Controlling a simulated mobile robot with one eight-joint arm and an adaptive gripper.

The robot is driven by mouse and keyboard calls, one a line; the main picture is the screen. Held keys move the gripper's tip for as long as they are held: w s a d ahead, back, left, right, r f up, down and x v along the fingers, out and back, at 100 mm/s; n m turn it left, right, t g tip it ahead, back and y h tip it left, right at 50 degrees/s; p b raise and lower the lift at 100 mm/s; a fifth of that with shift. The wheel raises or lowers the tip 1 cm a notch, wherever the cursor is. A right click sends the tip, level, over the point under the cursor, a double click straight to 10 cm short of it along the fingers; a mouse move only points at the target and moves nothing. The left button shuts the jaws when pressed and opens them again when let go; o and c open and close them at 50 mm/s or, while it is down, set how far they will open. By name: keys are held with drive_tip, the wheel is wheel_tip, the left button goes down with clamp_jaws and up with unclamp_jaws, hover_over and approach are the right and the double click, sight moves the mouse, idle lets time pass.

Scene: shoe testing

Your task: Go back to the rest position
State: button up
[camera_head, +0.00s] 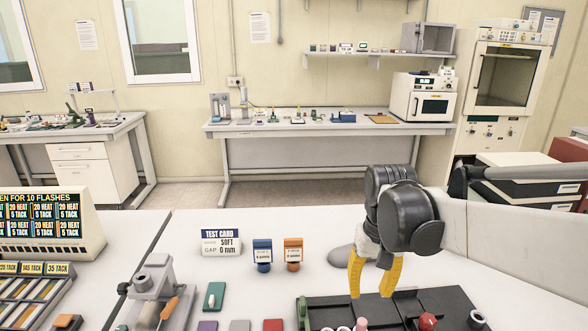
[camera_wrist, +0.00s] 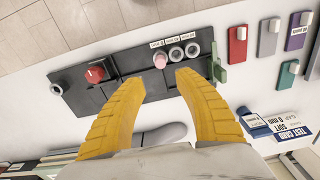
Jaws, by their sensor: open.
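My gripper (camera_head: 374,278) has two yellow ribbed fingers and hangs above the black tray (camera_head: 385,309) at the right front of the table in the head view. In the wrist view my gripper (camera_wrist: 153,95) has its fingers spread apart with nothing between the tips. The dark tray (camera_wrist: 130,70) lies beyond the fingertips there, with a red knob (camera_wrist: 94,75), a pink peg (camera_wrist: 160,61) and several white rings. A grey rounded object (camera_wrist: 163,135) lies on the table below the gripper, partly hidden by the fingers.
A test card (camera_head: 220,242), a blue block (camera_head: 262,254) and an orange block (camera_head: 293,254) stand left of my gripper. A small press (camera_head: 155,285) and a display box (camera_head: 50,225) are farther left. A low panel (camera_head: 520,240) bounds the right side. White table shows between.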

drive_tip(key=s+t+b, duration=0.1)
drive_tip(key=s+t, duration=0.6)
drive_tip(key=s, duration=0.5)
drive_tip(key=shift+n, duration=0.4)
